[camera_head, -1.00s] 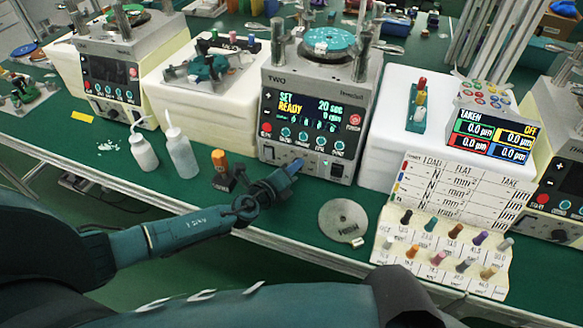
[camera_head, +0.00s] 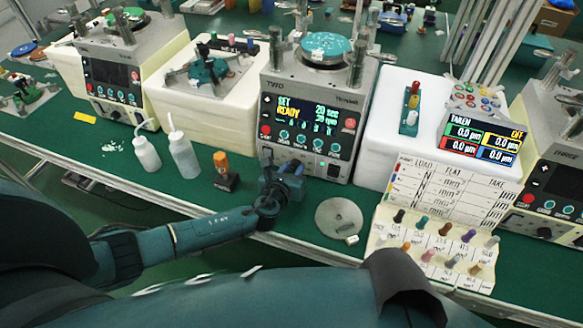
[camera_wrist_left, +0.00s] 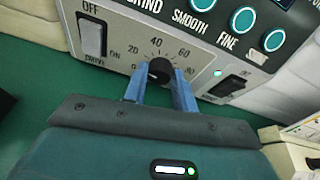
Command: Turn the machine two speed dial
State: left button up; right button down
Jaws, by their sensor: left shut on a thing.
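Machine two (camera_head: 318,115) is the grey unit in the middle of the bench, labelled TWO. Its screen (camera_head: 305,113) reads SET 20 sec and READY with a second number that looks like 20 rpm. The speed dial (camera_wrist_left: 160,71) is a black knob on the lower front panel, with a scale of numbers around it in the left wrist view. My left gripper (camera_wrist_left: 160,85) has its blue fingers on either side of the knob and is shut on it. In the head view the left gripper (camera_head: 289,172) covers the dial. My right gripper is not in view.
A drive switch (camera_wrist_left: 92,36) is left of the dial and another rocker switch (camera_wrist_left: 229,86) is right of it. Two white bottles (camera_head: 183,155), an orange-topped item (camera_head: 222,170) and a round metal disc (camera_head: 339,218) stand or lie nearby. A peg board (camera_head: 430,245) is at right.

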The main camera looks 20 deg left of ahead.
pick_arm(q)
jog(key=m+y, duration=0.1)
jog(key=m, duration=0.1)
jog(key=m+y, duration=0.1)
jog(key=m, duration=0.1)
jog(key=shift+d, duration=0.3)
jog(key=shift+d+f+m+t+y, duration=0.15)
jog(key=shift+m+t+y, duration=0.35)
jog(key=shift+m+y, duration=0.9)
jog(key=shift+m+h, duration=0.4)
jog(key=shift+m, duration=0.1)
jog(key=o, duration=1)
jog(key=v, duration=1.3)
jog(key=shift+s, duration=0.15)
